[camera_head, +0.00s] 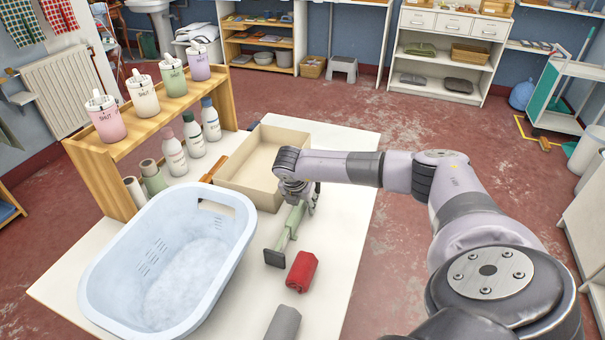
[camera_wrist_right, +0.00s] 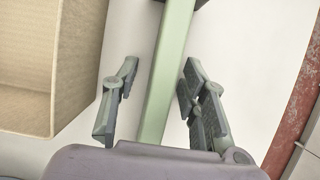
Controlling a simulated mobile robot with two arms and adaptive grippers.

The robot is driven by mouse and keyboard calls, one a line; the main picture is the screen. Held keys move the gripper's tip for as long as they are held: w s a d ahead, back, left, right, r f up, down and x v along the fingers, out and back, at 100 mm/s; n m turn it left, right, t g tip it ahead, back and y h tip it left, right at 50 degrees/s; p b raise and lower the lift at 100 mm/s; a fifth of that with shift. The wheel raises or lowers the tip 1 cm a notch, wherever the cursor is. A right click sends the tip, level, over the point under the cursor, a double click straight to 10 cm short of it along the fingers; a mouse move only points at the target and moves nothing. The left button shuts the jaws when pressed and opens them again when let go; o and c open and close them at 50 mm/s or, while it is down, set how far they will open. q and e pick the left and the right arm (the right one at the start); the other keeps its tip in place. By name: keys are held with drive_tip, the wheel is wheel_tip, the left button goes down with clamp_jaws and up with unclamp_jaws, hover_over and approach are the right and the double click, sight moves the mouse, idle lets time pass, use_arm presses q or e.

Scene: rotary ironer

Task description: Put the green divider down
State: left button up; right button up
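The green divider (camera_head: 291,222) is a long pale green bar with a dark end piece, at the table's right-hand part in the head view. In the right wrist view the bar (camera_wrist_right: 168,70) runs lengthwise between the fingers. My right gripper (camera_head: 303,205) is over the divider, pointing down. Its fingers (camera_wrist_right: 160,68) are open on either side of the bar, with a visible gap on both sides. The divider seems to rest on the white table, though its underside is hidden. My left gripper is not in view.
A beige open box (camera_head: 262,152) stands just left of the right gripper. A pale blue basket (camera_head: 170,262) fills the table's left front. A red roll (camera_head: 302,271) and a grey roll (camera_head: 283,323) lie near the divider. A wooden shelf (camera_head: 150,125) holds several canisters.

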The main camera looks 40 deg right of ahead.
clamp_jaws()
idle(0.4)
drive_tip(key=shift+r, duration=0.1)
wheel_tip(320, 180, up, 20)
drive_tip(key=b, duration=0.1)
drive_tip(key=shift+b, duration=0.3)
idle(0.5)
